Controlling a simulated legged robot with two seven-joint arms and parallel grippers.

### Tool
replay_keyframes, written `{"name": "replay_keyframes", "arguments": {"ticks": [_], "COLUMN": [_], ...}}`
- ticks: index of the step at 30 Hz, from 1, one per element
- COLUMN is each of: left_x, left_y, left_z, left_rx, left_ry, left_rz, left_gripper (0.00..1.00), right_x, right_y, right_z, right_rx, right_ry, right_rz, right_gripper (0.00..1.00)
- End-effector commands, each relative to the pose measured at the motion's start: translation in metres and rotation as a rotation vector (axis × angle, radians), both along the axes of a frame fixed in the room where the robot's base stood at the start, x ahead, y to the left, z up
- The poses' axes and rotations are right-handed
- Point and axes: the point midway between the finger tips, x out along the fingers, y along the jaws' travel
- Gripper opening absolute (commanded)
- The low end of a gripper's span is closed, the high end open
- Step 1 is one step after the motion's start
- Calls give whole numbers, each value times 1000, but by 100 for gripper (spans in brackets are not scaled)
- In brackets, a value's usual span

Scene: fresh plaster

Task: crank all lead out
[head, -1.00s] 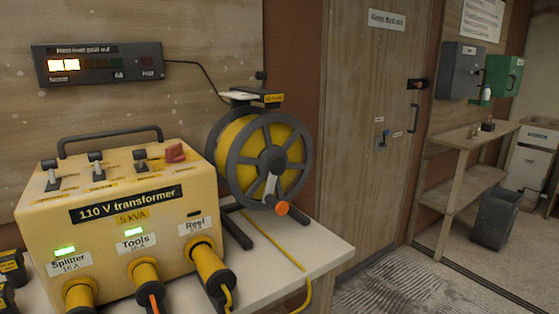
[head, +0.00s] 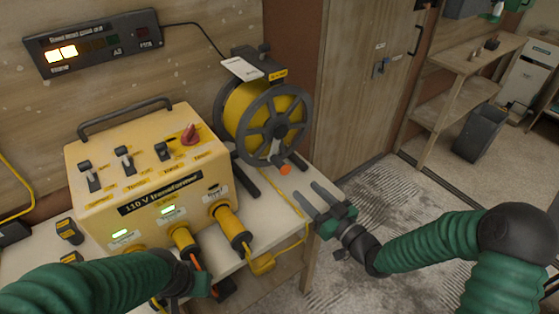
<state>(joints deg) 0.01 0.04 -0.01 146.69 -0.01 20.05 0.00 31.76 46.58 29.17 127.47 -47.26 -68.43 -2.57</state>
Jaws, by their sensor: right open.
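The cable reel (head: 262,118) stands on the bench with yellow lead wound on its dark-spoked drum. Its crank has an orange knob (head: 285,169) at the lower front. A yellow plug (head: 231,229) sits in the transformer's right socket. My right gripper (head: 306,192) is open and empty, just right of and below the knob, apart from it. My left gripper (head: 222,289) is low in front of the transformer; its jaws are too dark to read.
The yellow 110 V transformer (head: 145,175) fills the left of the bench (head: 315,218), with two green lights lit. A display (head: 100,42) on the wall has two lit bars. The floor right of the bench is clear up to the door (head: 360,110).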

Motion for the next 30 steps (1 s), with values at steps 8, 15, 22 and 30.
{"name": "replay_keyframes", "arguments": {"ticks": [8,15,22,30], "left_x": [0,0,0,0], "left_y": [0,0,0,0], "left_z": [3,5,5,5], "left_rx": [0,0,0,0], "left_ry": [-1,-1,-1,-1], "left_rz": [0,0,0,0], "left_gripper": [36,36,36,36], "right_x": [60,101,112,112], "right_y": [44,74,82,81], "right_z": [0,0,-1,-1], "right_rx": [1,-1,-1,-2], "right_ry": [1,1,2,2], "right_rz": [1,0,0,-1], "right_gripper": [47,47,47,34]}}
